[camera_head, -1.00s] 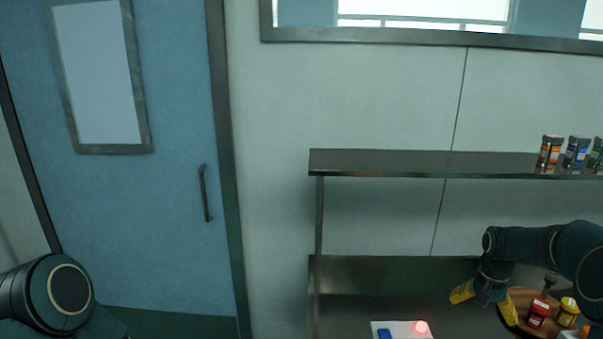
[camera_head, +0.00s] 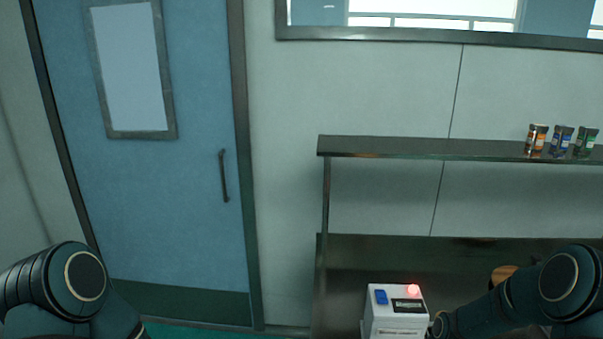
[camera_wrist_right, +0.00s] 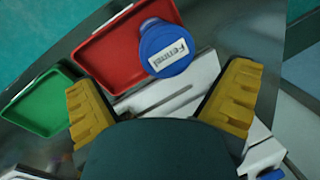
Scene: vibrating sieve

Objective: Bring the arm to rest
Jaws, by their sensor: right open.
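My right arm (camera_head: 515,300) reaches in from the right in the head view, its forearm low beside the white box; its gripper is below the picture there. In the right wrist view my right gripper (camera_wrist_right: 160,88) is open and empty, its two yellow fingers wide apart. Beyond the fingers are a red tray (camera_wrist_right: 100,50), a green tray (camera_wrist_right: 42,105) and a jar with a blue lid (camera_wrist_right: 166,47) labelled Fennel. The jar is not gripped. My left arm (camera_head: 70,285) is at the lower left of the head view; its gripper is out of the picture.
A white box (camera_head: 397,310) with a blue switch and a lit red lamp stands on the dark worktop (camera_head: 350,255).

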